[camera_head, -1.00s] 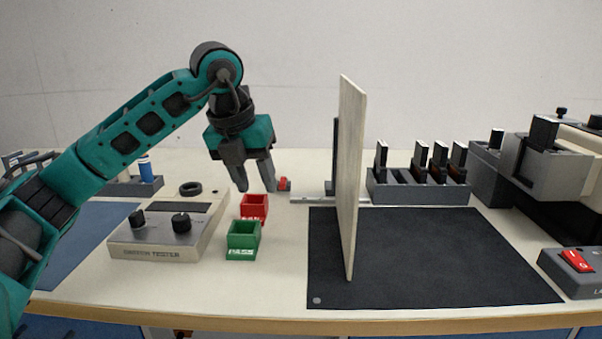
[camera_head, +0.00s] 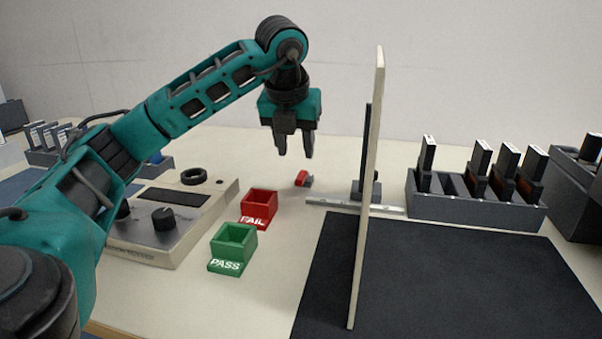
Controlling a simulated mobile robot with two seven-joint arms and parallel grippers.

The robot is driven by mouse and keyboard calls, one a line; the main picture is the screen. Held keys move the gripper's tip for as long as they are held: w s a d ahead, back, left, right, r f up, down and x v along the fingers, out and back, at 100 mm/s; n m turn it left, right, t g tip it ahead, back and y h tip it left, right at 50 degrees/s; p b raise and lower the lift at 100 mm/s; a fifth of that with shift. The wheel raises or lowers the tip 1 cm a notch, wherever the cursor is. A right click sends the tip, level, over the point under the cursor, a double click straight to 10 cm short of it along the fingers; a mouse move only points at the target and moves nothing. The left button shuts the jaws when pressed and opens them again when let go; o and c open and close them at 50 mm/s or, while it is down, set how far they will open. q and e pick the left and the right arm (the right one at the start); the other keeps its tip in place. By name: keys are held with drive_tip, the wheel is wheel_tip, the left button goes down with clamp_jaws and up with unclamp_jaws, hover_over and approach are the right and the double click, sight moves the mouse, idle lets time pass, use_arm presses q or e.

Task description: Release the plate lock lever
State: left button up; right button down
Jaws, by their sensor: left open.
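A small red lever (camera_head: 302,179) with a dark end lies low on the light worktop, left of the tall upright plate (camera_head: 367,200). I take this red piece for the lock lever; at this size I cannot make out its mechanism. The plate stands nearly edge-on to me, with a dark upright support behind it and a metal rail (camera_head: 330,203) at its foot. My left gripper (camera_head: 295,156) points down, open and empty. Its fingertips appear just above the lever in the picture, apart from it; their depth is unclear. My right gripper is not in view.
A red FAIL bin (camera_head: 258,209) and a green PASS bin (camera_head: 233,248) stand in front of the lever. The tester box (camera_head: 170,225) is at left, with a black ring (camera_head: 194,176). A dark mat (camera_head: 450,290) and slotted rack (camera_head: 475,205) lie right of the plate.

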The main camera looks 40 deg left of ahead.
sight(300, 176)
use_arm(q)
drive_tip(key=b+x, duration=0.1)
drive_tip(key=x, duration=0.6)
drive_tip(key=shift+w+f, duration=0.1)
drive_tip(key=shift+f, duration=0.05)
drive_tip(key=shift+c, duration=0.3)
clamp_jaws()
